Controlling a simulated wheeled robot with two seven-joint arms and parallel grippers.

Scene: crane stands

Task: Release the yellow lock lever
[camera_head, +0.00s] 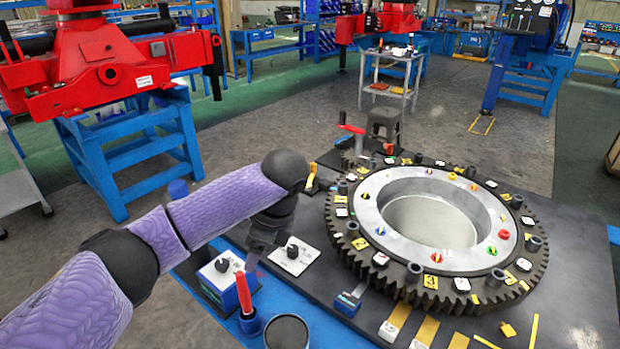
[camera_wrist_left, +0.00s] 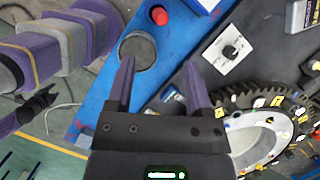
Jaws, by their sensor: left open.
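A small yellow lever (camera_head: 311,183) stands at the far left edge of the dark bench, just right of my black wrist joint in the head view. My arm partly hides its foot. My left gripper (camera_head: 256,258) points down over the bench's near left part, and is nearer to me than the lever. In the left wrist view my left gripper (camera_wrist_left: 158,75) has its two fingers apart, with nothing between them. The yellow lever cannot be made out there. A dark claw-like part (camera_wrist_left: 38,103) at the left of that view may be my right gripper.
A toothed ring (camera_head: 340,235) fills the bench's right. Close to my left gripper are a white knob plate (camera_head: 293,255), a blue knob box (camera_head: 220,275), a red handle (camera_head: 244,292) and a round black cup (camera_head: 287,332). A red-handled lever (camera_head: 351,128) stands farther back.

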